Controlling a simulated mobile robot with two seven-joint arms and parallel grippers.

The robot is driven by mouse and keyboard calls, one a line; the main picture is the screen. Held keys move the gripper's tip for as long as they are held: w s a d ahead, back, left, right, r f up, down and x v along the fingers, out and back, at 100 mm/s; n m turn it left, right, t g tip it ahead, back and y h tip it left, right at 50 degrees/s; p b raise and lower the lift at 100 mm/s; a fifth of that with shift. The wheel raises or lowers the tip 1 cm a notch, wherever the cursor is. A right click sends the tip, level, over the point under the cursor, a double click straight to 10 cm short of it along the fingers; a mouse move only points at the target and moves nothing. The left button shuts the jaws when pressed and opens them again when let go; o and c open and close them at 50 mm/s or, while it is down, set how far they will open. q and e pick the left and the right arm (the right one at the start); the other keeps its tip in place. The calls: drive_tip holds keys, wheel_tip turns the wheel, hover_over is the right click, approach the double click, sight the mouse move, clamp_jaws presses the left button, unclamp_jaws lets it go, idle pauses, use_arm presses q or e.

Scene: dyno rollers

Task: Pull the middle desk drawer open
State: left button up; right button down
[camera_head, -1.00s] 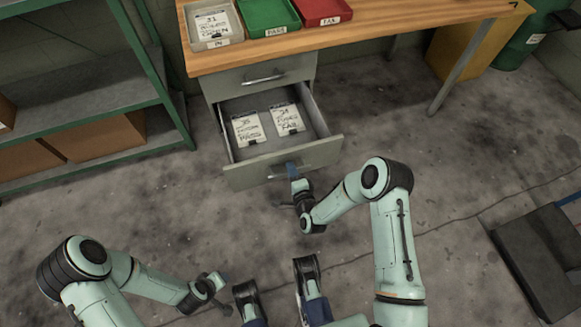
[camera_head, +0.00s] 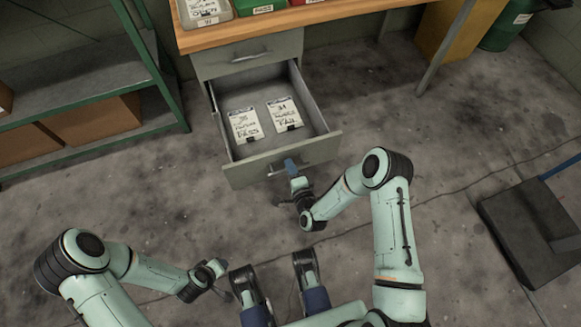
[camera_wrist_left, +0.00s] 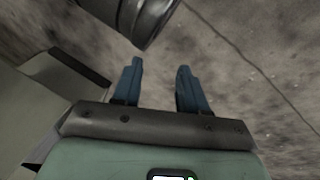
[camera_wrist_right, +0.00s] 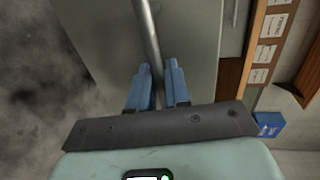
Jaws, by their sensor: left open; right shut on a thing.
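The middle desk drawer (camera_head: 283,163) stands pulled out well below the closed top drawer (camera_head: 248,57) of the wooden-topped desk. Inside it lie two white labelled cards, one on the left (camera_head: 244,125) and one on the right (camera_head: 284,113). My right gripper (camera_head: 289,167) is at the drawer's front. In the right wrist view its blue fingers (camera_wrist_right: 158,84) are closed around the bar handle (camera_wrist_right: 146,30). My left gripper (camera_head: 224,268) is low at the left, away from the desk. Its fingers (camera_wrist_left: 158,82) are apart with nothing between them.
A green shelf unit (camera_head: 140,70) with cardboard boxes (camera_head: 95,120) stands at the left. A dark flat platform (camera_head: 535,230) lies on the floor at the right. Trays sit on the desktop. The floor in front of the drawer is clear apart from a thin cable.

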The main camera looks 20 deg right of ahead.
drive_tip(key=c, duration=1.3)
unclamp_jaws()
use_arm(q)
drive_tip(key=s+d+r+g+p, duration=0.1)
drive_tip(key=s+d+r+p, duration=0.1)
drive_tip(key=s+r+p, duration=0.1)
drive_tip(key=shift+s+d+h, duration=0.15)
drive_tip(key=shift+s+h, duration=0.25)
drive_tip(key=shift+s, duration=0.4)
use_arm(e)
drive_tip(key=s+r, duration=0.2)
drive_tip(key=s, duration=1.1)
drive_tip(key=shift+d+r, duration=0.25)
drive_tip(key=shift+r, duration=0.1)
